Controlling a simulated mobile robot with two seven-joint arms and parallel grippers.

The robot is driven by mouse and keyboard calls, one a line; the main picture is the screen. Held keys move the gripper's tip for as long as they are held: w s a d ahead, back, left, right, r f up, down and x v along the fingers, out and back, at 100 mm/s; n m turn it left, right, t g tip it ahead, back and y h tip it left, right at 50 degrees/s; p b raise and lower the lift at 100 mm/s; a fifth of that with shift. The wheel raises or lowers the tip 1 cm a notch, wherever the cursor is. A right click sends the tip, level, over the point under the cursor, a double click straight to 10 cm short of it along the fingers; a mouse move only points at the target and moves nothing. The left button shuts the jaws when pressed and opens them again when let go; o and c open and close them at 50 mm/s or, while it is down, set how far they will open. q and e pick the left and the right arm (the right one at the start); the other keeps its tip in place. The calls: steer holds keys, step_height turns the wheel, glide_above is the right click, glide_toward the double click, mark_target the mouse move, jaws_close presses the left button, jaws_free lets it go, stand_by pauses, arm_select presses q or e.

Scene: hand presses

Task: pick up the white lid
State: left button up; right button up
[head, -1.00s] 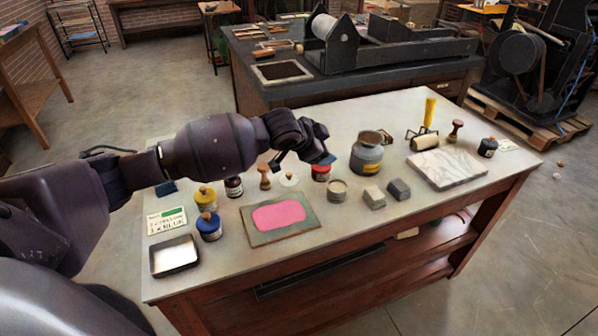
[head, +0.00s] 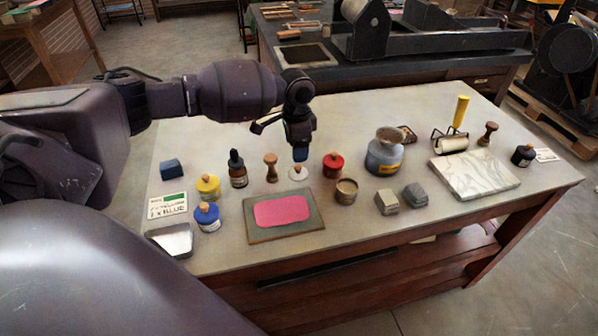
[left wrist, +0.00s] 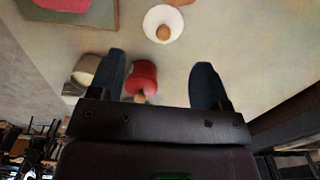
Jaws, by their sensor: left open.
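The white lid (head: 298,173) lies on the grey table top, between a wooden-handled stamp and a red jar. It is a small round disc with a wooden knob, and it also shows in the left wrist view (left wrist: 163,24). My left gripper (head: 301,153) is above the table just behind the lid and points down. In the left wrist view its two fingers (left wrist: 158,82) are spread apart with nothing between them at the tips. The lid is beyond the fingertips, apart from them. My right gripper is not in either view.
Close by stand the red jar (head: 333,165), the wooden stamp (head: 271,168), a brown dropper bottle (head: 237,170) and an open tin (head: 346,191). A pink inked slab (head: 281,210) lies in front. A large grey can (head: 384,154) stands to the right.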

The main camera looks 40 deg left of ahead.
mark_target(298, 167)
arm_select(q)
steer(key=f, duration=0.3)
steer(key=f+b, duration=0.1)
steer(key=f, duration=0.4)
steer(key=shift+w+f+b, duration=0.3)
steer(key=shift+w+b, duration=0.05)
steer(key=shift+w, duration=0.05)
steer(key=c, duration=0.9)
steer(key=shift+s, duration=0.1)
jaws_close()
